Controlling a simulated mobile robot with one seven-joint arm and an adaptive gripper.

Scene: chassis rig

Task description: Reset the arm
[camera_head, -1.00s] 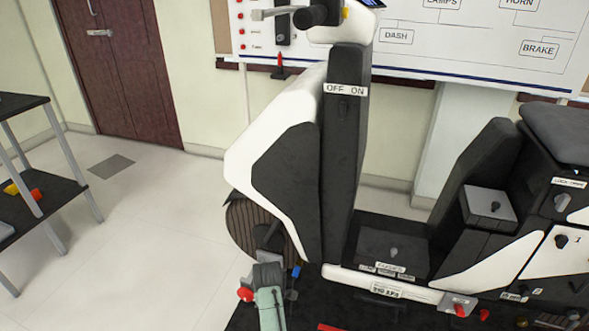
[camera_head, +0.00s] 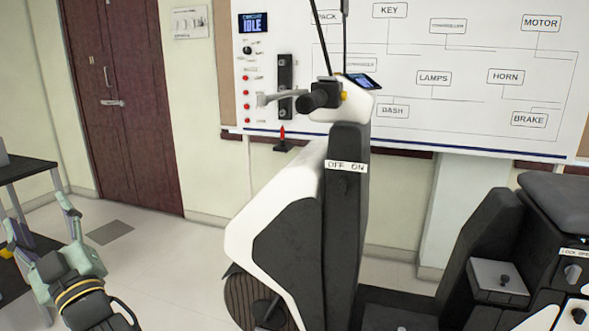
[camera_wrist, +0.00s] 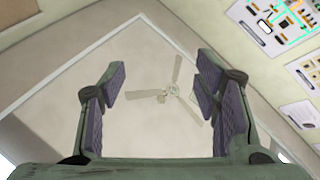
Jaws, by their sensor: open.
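My gripper (camera_head: 42,222) is at the lower left of the head view, to the left of the scooter rig and apart from it. Its green-grey fingers with dark pads are spread, with nothing between them. In the wrist view my gripper (camera_wrist: 160,88) is open and points up at the ceiling, where a fan (camera_wrist: 170,92) shows between the fingers. The black and white scooter chassis (camera_head: 290,235) stands in the middle and right, with an OFF/ON label (camera_head: 346,166) on its column.
A dark shelf unit (camera_head: 25,168) stands at the left edge, close to my gripper. A wiring board (camera_head: 470,100) is on the back wall, and a brown door (camera_head: 125,110) is at the left. Floor (camera_head: 165,255) is clear between my gripper and the chassis.

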